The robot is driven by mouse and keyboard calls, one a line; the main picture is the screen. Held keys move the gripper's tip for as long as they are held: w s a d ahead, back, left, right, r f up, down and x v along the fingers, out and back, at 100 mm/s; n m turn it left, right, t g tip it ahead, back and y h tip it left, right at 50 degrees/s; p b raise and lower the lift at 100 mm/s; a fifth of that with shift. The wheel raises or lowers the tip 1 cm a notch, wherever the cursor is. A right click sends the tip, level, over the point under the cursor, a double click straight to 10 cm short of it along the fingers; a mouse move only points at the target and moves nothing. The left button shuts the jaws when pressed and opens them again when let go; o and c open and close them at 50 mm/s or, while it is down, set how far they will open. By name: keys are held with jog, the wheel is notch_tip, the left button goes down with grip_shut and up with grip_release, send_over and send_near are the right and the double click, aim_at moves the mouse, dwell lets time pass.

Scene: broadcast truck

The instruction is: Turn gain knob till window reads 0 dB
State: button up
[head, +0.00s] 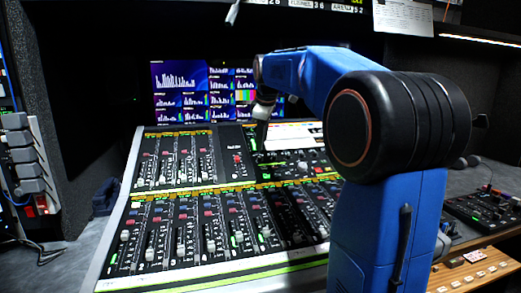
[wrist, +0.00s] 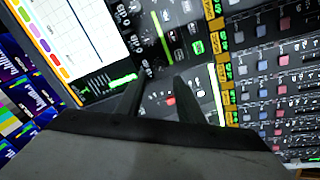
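A mixing console (head: 215,262) fills the middle of the head view, with rows of faders and small knobs. My gripper (head: 261,138) is over the console's upper middle, beside a light screen panel. In the wrist view, the two dark fingers of my gripper (wrist: 159,79) stand apart with a gap between them, above a dark panel (wrist: 158,62). Nothing is clearly held between them. Small dark knobs and white "dB" lettering (wrist: 127,14) show at the top of the wrist view. I cannot tell which knob is the gain knob, nor read its window.
Monitors (head: 182,90) with bar graphs stand behind the console. A second small control unit (head: 488,208) sits on the right desk. A grey device (head: 25,165) is at the left edge. My blue arm hides part of the console's right side.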

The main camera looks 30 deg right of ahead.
jog(key=v, duration=1)
